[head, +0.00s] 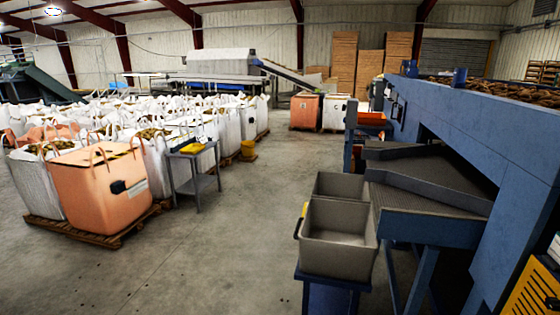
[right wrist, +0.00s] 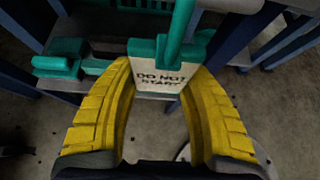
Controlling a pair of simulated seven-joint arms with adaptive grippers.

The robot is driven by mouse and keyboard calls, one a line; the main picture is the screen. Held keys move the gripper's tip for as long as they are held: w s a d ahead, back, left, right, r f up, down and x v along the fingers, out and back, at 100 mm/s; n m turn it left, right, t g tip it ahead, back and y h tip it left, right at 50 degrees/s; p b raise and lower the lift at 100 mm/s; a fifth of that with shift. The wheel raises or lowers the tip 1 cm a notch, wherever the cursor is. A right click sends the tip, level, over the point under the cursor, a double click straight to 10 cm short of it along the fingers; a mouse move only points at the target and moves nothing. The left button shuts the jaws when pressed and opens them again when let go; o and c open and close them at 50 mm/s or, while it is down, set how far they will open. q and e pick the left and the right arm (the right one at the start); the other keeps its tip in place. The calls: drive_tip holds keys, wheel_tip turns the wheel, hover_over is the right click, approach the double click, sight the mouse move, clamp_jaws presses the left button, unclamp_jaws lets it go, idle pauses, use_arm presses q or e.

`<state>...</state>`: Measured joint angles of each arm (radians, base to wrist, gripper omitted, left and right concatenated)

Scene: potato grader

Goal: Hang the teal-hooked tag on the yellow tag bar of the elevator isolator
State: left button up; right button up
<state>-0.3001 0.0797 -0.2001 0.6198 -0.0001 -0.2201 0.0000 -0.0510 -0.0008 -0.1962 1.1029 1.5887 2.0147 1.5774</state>
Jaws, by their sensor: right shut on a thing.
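The tag (right wrist: 158,77) is a pale plate reading "DO NOT START", with a teal top edge and a teal hook (right wrist: 180,28) rising from it, in the right wrist view. My right gripper (right wrist: 165,72) has yellow ridged fingers and is shut on the tag, one finger at each side. The tag is held up with its lettering facing the wrist camera. I cannot make out the yellow tag bar or the elevator isolator in either view. Neither gripper shows in the head view, and my left gripper is not in view.
In the right wrist view, a teal block (right wrist: 56,66) and dark blue framework lie beyond the tag, above a concrete floor. In the head view, the blue grader (head: 470,135) and grey bins (head: 338,262) stand right, a small cart (head: 195,184) left. The central floor is clear.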

drive_tip(key=shift+r, duration=0.95)
drive_tip(key=w+a, duration=0.2)
drive_tip(key=a, duration=0.6)
drive_tip(key=shift+w+a, duration=0.15)
drive_tip(key=shift+a, duration=0.2)
idle(0.4)
idle(0.4)
